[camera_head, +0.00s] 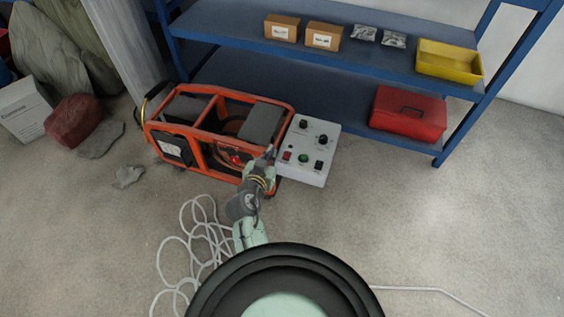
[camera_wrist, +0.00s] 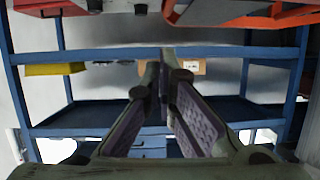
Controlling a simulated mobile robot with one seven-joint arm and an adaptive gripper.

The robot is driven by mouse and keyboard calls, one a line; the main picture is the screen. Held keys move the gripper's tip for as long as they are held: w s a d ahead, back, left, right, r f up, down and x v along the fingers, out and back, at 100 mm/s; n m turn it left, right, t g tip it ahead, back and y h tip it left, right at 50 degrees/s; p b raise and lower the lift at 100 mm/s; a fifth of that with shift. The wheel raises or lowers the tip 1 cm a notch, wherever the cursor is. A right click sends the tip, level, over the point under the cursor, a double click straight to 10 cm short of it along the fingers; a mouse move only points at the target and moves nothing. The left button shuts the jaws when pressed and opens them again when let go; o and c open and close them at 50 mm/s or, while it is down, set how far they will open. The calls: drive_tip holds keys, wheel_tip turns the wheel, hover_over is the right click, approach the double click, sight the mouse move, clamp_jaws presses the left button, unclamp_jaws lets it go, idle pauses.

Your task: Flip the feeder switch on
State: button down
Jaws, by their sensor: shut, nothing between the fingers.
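A light grey control box (camera_head: 312,174) sits on the floor against the right end of the orange-framed machine (camera_head: 290,113). Its top face carries black knobs (camera_head: 322,141), a red rocker switch (camera_head: 287,156), a green round button (camera_head: 303,158) and small black switches (camera_head: 319,166). Labels are too small to read, so I cannot tell which is the feeder switch or its position. My gripper (camera_head: 270,151) is shut and empty, at the box's left edge near the red rocker. Contact cannot be told. In the wrist view my gripper's fingers (camera_wrist: 163,82) point toward the shelf.
A blue shelf (camera_head: 300,83) stands behind, with cardboard boxes (camera_head: 324,36), a yellow bin (camera_head: 449,62) and a red toolbox (camera_head: 408,113). A pale cable (camera_head: 190,242) lies coiled at the left front. The floor right of the control box is clear.

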drive_tip(key=shift+s+d+f+g+h, duration=0.15)
drive_tip(key=shift+s+d+f, duration=0.3)
drive_tip(key=shift+f, duration=0.1)
drive_tip(key=shift+s+d+f+g+h, duration=0.15)
drive_tip(key=shift+s+d+f, duration=0.15)
drive_tip(key=shift+d+f, duration=0.2)
drive_tip(key=shift+w, duration=0.1)
drive_tip(key=p, duration=0.2)
hover_over(285, 162)
wheel_tip(285, 162, down, 3)
drive_tip(key=shift+d+f, duration=0.15)
wheel_tip(285, 162, down, 3)
drive_tip(key=shift+r, duration=0.1)
drive_tip(key=shift+f, duration=0.75)
